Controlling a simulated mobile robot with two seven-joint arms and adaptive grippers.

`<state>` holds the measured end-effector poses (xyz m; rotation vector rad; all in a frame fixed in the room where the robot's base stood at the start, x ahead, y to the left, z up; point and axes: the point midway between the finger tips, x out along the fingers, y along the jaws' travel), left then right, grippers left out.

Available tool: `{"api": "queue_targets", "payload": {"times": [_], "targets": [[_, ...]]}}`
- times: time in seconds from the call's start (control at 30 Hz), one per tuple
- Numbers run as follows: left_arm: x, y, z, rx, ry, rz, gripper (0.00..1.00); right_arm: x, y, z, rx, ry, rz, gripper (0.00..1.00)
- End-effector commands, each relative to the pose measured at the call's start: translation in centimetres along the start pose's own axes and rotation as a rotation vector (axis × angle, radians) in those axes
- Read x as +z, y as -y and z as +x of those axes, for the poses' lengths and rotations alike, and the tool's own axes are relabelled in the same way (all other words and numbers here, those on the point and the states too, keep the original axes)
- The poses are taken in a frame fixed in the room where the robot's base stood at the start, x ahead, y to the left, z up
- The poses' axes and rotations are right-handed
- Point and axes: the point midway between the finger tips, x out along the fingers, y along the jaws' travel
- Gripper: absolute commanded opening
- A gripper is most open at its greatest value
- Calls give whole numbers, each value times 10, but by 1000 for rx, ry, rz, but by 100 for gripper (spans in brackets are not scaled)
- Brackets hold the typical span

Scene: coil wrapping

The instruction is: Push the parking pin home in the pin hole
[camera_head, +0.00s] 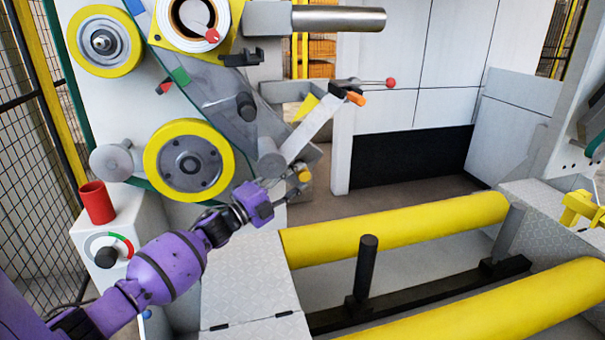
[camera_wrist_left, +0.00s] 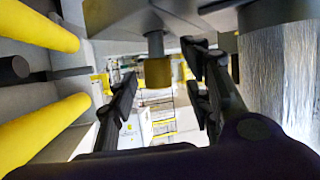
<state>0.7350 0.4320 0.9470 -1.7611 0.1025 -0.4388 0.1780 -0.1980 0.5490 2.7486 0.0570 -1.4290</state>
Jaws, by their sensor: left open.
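The parking pin seems to be the yellow-headed pin (camera_head: 305,175) at the lower end of the pale arm of the machine. In the left wrist view its yellow head (camera_wrist_left: 158,72) sits on a grey shaft coming from above. My left gripper (camera_head: 298,181) is open, its fingers close around the yellow head. In the left wrist view the fingers of the left gripper (camera_wrist_left: 163,95) stand on either side of the head, with gaps visible. The pin hole is hidden, so I cannot tell how deep the pin sits. My right gripper is not in view.
Yellow rollers (camera_head: 400,228) lie to the right, with a black upright post (camera_head: 367,265) between them. The pale dancer-like arm (camera_head: 312,128) and a yellow-rimmed wheel (camera_head: 188,160) are close to the gripper. A red cup (camera_head: 97,202) stands on the white cabinet at left.

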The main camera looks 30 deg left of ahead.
Motion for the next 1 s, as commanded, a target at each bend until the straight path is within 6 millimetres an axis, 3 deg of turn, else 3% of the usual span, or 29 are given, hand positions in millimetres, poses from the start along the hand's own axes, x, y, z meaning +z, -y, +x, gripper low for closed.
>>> {"api": "queue_targets", "payload": {"times": [0.2, 0.4, 0.8, 1.0], "targets": [[0, -1, -49, 2, 0, -1, 46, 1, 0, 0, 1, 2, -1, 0], [-1, 0, -76, -1, -2, -1, 46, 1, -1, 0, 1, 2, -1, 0], [-1, 1, -84, -2, -3, 0, 46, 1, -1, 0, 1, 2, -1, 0], [-1, 0, -84, -2, -3, 0, 21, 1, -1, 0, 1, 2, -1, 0]]}}
